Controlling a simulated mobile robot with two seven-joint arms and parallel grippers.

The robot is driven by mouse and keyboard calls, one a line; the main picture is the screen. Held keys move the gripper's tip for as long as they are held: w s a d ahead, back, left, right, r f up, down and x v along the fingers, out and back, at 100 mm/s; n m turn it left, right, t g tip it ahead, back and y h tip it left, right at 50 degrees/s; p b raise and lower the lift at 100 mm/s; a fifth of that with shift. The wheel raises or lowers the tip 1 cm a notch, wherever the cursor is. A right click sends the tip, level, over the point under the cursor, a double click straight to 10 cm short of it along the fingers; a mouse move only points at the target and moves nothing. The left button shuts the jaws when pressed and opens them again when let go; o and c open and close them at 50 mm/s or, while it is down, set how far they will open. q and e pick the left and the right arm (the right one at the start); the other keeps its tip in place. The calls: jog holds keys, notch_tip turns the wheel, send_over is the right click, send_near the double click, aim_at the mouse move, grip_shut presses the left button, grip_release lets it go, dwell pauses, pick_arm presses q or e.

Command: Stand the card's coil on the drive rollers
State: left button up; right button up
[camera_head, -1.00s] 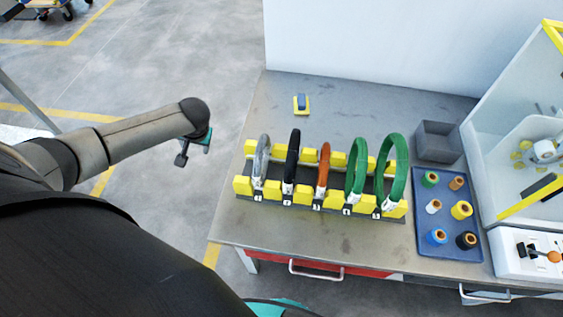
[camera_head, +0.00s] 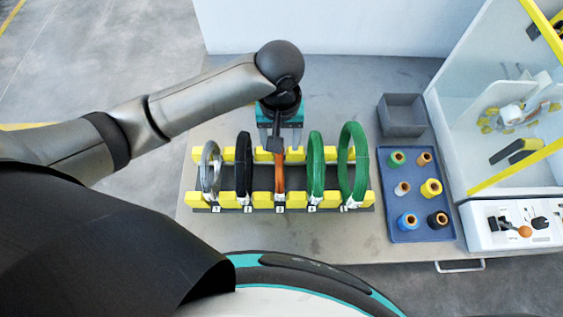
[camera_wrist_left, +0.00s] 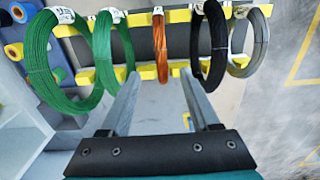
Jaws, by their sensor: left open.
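Five coils stand upright in a rack with yellow blocks (camera_head: 362,198): grey (camera_head: 211,170), black (camera_head: 244,170), orange (camera_head: 281,182), a narrower green (camera_head: 315,165) and a larger green (camera_head: 353,165). My left gripper (camera_head: 283,147) is open and empty, behind the orange coil. In the left wrist view the orange coil (camera_wrist_left: 160,48) lines up between the spread fingertips (camera_wrist_left: 161,75); contact cannot be told. A small yellow and blue item (camera_wrist_left: 187,121), perhaps the card, shows between the fingers; my arm hides it in the head view. The drive rollers cannot be made out clearly. My right gripper is out of view.
A blue tray (camera_head: 420,229) with several spools and a grey open box (camera_head: 402,116) stand right of the rack. A machine with clear panels and yellow edges (camera_head: 518,162) stands farther right, with a control panel (camera_head: 510,223). Bare table (camera_head: 360,80) lies behind the rack.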

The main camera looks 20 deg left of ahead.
aim_at(280, 160)
pick_arm(q)
notch_tip(280, 160, down, 7)
jog(key=shift+a+r+b, duration=0.1)
jog(key=shift+b, duration=0.4)
jog(key=shift+w+a+f+b, duration=0.15)
jog(key=shift+f+b, duration=0.1)
jog(key=shift+f, duration=1.3)
jog(key=shift+w+d+f+b, duration=0.15)
jog(key=shift+f+b, duration=0.1)
jog(key=shift+f, duration=1.25)
jog(key=shift+a, duration=0.1)
jog(key=shift+c, duration=0.4)
grip_shut()
jog(key=shift+r, duration=0.1)
